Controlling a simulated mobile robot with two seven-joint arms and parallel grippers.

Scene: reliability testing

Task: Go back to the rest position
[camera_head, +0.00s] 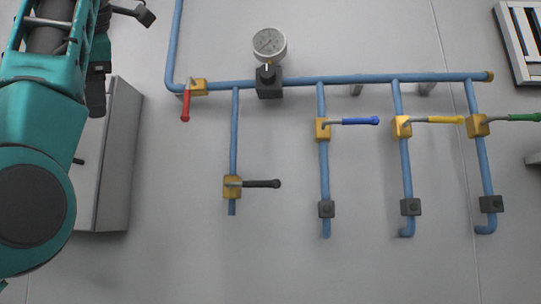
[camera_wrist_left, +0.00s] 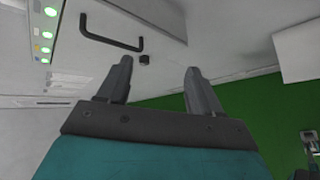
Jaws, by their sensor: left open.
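My left gripper (camera_wrist_left: 158,72) shows in the left wrist view, with its two dark fingers spread apart and nothing between them. Behind the fingers in that view are a pale cabinet front with a dark handle (camera_wrist_left: 110,42) and a green surface (camera_wrist_left: 262,105). In the head view my teal left arm fills the left edge, in front of a grey wall box (camera_head: 118,150). The arm is to the left of the blue pipework (camera_head: 350,79) and apart from the valves. My right gripper is not in view.
On the wall are a pressure gauge (camera_head: 269,43) and valves with red (camera_head: 186,105), black (camera_head: 262,184), blue (camera_head: 360,121), yellow (camera_head: 446,119) and green (camera_head: 524,117) handles. A vent (camera_head: 507,40) is at the upper right. The wall below the pipes is bare. Green lights (camera_wrist_left: 45,48) show in the wrist view.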

